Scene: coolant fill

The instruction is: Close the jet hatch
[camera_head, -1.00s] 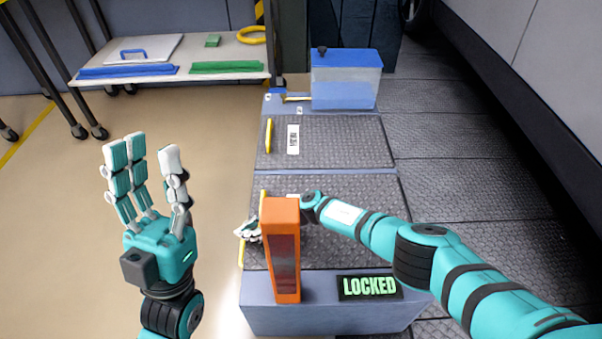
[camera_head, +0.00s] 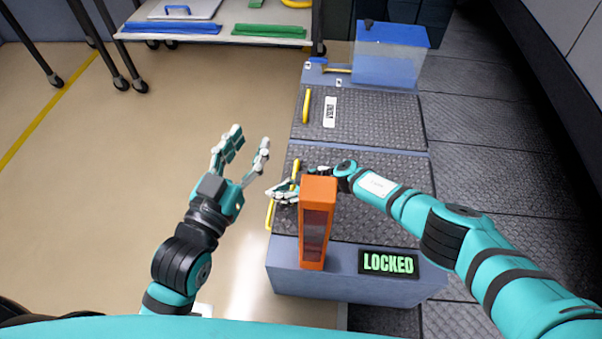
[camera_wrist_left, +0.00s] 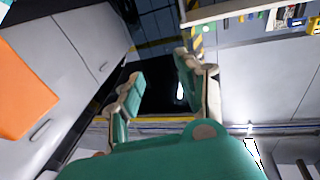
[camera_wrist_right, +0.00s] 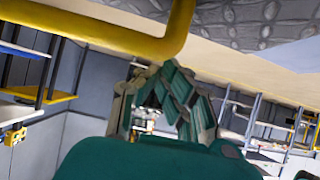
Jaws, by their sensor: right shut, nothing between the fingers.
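Two grey textured hatch panels lie flat in the head view: the near panel (camera_head: 365,200) and the far panel (camera_head: 375,125). Each has a yellow handle at its left edge: the near handle (camera_head: 271,212) and the far handle (camera_head: 306,106). My right gripper (camera_head: 275,194) is shut and empty beside the near handle. In the right wrist view, a yellow bar (camera_wrist_right: 178,30) crosses above the closed fingers (camera_wrist_right: 175,75), which are not around it. My left gripper (camera_head: 249,146) is open and empty in the air left of the panels. A sign (camera_head: 389,263) reads LOCKED.
An orange upright block (camera_head: 317,225) stands at the near end, partly hiding the near panel. A blue-lidded clear tank (camera_head: 390,60) stands at the far end. A wheeled cart (camera_head: 225,37) is at the back left. The floor (camera_head: 90,170) on the left is clear.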

